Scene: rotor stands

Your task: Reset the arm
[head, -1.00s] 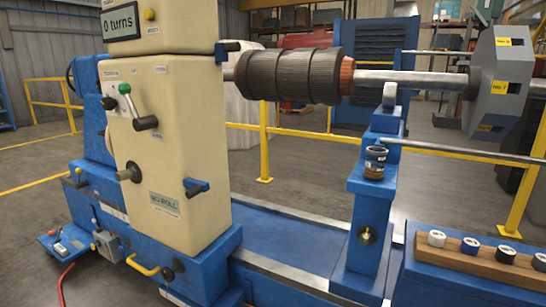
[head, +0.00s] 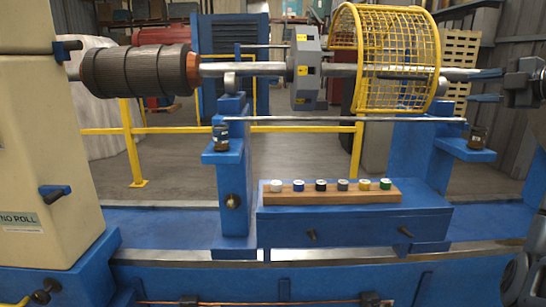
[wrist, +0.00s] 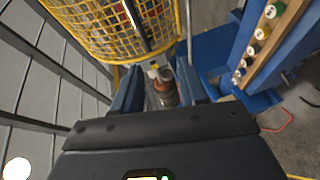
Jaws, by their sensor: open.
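My gripper (head: 474,86) is at the right edge of the head view, with its two fingers spread apart and pointing left. It is level with the right end of the shaft, near the yellow wire guard (head: 405,58). In the wrist view my gripper (wrist: 158,82) has open, empty-looking fingers. A small jar (wrist: 164,90) shows beyond the gap between them, on the blue stand. It looks like the jar (head: 477,138) on the right blue post in the head view.
A rotor (head: 140,70) sits on the shaft at left, with a grey hub (head: 305,70) near the middle. Several tape rolls stand on a wooden strip (head: 330,194) on a blue box. Another jar (head: 221,137) stands on the middle blue post.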

